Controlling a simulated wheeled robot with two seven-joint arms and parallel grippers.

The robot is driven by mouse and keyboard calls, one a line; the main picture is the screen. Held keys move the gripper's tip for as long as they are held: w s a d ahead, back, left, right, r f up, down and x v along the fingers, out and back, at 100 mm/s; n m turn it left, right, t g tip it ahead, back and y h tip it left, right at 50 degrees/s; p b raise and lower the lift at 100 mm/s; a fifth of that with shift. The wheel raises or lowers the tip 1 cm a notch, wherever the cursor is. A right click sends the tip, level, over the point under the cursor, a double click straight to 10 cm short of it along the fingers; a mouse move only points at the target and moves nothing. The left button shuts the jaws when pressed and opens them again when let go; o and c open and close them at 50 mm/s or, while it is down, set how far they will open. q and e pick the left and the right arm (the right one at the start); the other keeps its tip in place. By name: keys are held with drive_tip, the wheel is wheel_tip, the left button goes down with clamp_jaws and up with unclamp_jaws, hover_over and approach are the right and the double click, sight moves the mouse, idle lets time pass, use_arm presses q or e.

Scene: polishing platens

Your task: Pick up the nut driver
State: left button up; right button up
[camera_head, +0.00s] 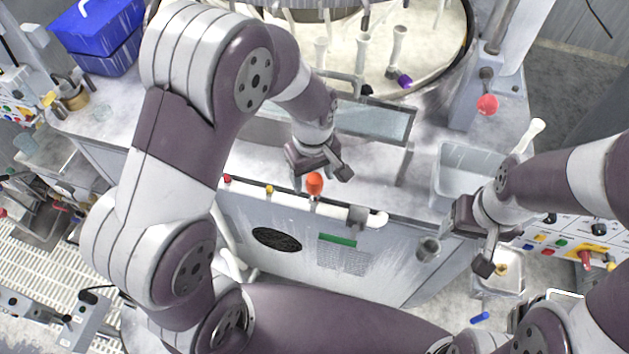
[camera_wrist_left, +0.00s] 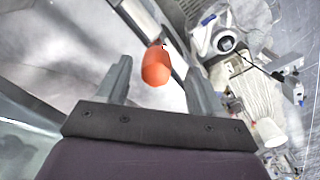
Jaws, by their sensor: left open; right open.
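An orange, rounded handle, which looks like the nut driver (camera_head: 314,183), is at the front edge of the bench, and its shaft cannot be made out. In the left wrist view the orange handle (camera_wrist_left: 156,66) lies between the two fingers of my left gripper (camera_wrist_left: 158,72), with gaps on both sides. In the head view my left gripper (camera_head: 322,174) is open just above and behind the handle, pointing down. My right gripper (camera_head: 468,242) is open and empty at the right, near the bench's front corner.
A clear bin (camera_head: 450,178) stands beside the right gripper. A round polishing platen (camera_head: 425,55) with several white posts is at the back.

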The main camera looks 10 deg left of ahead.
sight(315, 189)
use_arm(q)
drive_tip(key=f, duration=0.1)
drive_tip(key=f+p, duration=0.1)
drive_tip(key=f, duration=0.2)
drive_tip(key=shift+w+d+f+p, duration=0.15)
drive_tip(key=shift+w+f+p, duration=0.1)
drive_tip(key=shift+f+p, duration=0.1)
drive_tip(key=shift+s+f, duration=0.1)
drive_tip(key=shift+f, duration=0.3)
drive_tip(key=shift+c, duration=1.2)
clamp_jaws()
